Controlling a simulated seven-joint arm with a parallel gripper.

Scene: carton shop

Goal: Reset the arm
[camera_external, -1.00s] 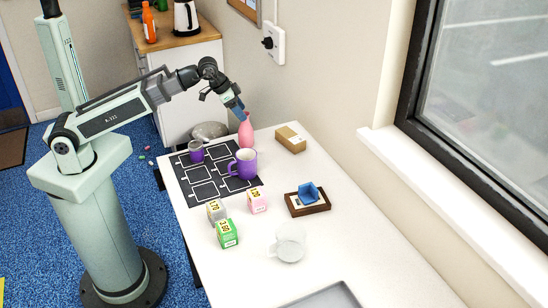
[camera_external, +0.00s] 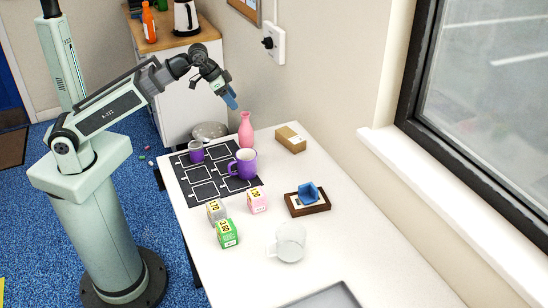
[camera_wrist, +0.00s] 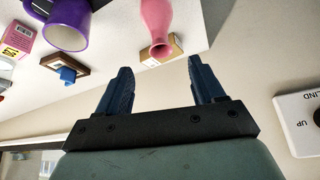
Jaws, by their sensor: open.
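My gripper (camera_external: 231,101) is raised above the far left part of the white table, up and to the left of the pink vase (camera_external: 246,130). In the wrist view my gripper (camera_wrist: 158,82) has its two blue fingers wide apart with nothing between them. The wrist view also shows the pink vase (camera_wrist: 157,25) beyond the fingers, apart from them. My arm reaches out from its base at the left, bent down at the wrist.
A purple mug (camera_external: 246,165) and a smaller purple cup (camera_external: 196,152) stand on the black mat (camera_external: 190,190).

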